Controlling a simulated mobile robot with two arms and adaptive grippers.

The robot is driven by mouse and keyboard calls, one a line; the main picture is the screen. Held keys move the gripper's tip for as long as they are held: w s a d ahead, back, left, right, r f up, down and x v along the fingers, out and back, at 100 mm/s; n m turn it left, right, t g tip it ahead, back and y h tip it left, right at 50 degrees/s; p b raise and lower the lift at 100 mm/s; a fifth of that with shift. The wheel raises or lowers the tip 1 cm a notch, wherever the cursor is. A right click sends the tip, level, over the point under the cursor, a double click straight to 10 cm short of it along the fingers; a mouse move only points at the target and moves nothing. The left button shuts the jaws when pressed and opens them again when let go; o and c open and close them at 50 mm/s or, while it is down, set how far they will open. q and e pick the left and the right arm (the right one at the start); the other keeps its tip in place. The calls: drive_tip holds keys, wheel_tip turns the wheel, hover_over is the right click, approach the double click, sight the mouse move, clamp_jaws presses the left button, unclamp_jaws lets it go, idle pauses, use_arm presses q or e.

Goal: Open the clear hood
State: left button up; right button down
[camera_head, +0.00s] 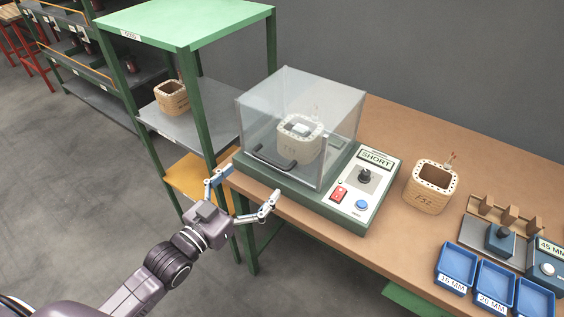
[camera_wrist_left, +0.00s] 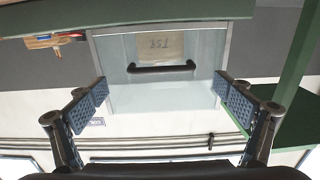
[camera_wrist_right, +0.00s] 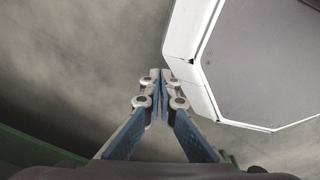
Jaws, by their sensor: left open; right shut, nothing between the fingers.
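The clear hood (camera_head: 339,104) is a see-through box, closed over a coil (camera_head: 299,147) on the green tester base (camera_head: 305,193). A dark bar handle (camera_head: 274,159) is on its lower front face. In the left wrist view the handle (camera_wrist_left: 161,69) lies level between the fingers, farther off, with the hood's front panel (camera_wrist_left: 200,85) behind it. My left gripper (camera_head: 242,184) is wide open and empty, in front of the hood and apart from the handle. My right gripper (camera_wrist_right: 161,75) is shut and empty; it shows only in the right wrist view.
The tester panel has a black knob (camera_head: 364,176), red switch (camera_head: 340,194) and blue button (camera_head: 361,205). Another coil (camera_head: 431,186) stands on the wooden bench (camera_head: 393,252) to the right, near blue trays (camera_head: 456,268). A green-framed shelf (camera_head: 190,45) stands close on the left.

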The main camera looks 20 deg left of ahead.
sight(270, 160)
use_arm(q)
drive_tip(key=x, duration=0.5)
drive_tip(key=p+x, duration=0.1)
drive_tip(key=x, duration=0.1)
drive_tip(key=shift+w+r, duration=0.3)
use_arm(e)
drive_tip(key=shift+s+a+r, duration=0.25)
drive_tip(key=shift+r, duration=0.3)
